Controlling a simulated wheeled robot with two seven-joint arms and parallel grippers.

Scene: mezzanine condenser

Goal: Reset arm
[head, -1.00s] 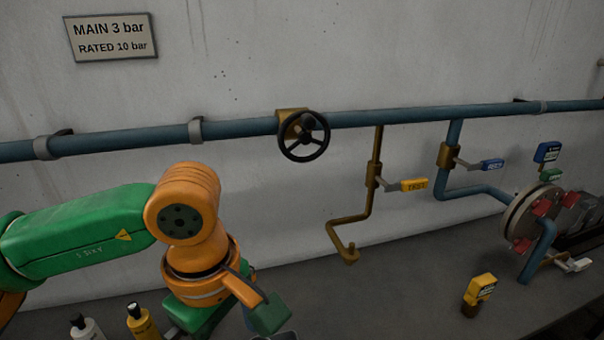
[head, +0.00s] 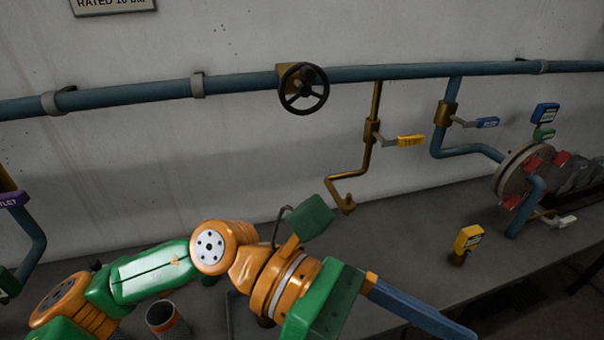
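My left arm comes in from the lower left, low over the grey bench. Its green and orange wrist lies in the lower middle. The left gripper (head: 368,292) is at the arm's right end, with a green body and a small orange part. A long blue-grey bar (head: 425,312) runs from it to the lower right and out of the picture. I cannot tell whether this bar is a finger or a held thing. The fingertips are not clearly seen. My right gripper is not in view.
A blue pipe (head: 425,72) with a black handwheel (head: 303,89) crosses the wall. A yellow-tagged valve (head: 409,141), a blue-tagged valve (head: 486,123) and a flanged unit (head: 522,175) stand right. A yellow-topped post (head: 467,240) stands on the bench (head: 400,235). An orange-rimmed cylinder (head: 167,318) is near the arm.

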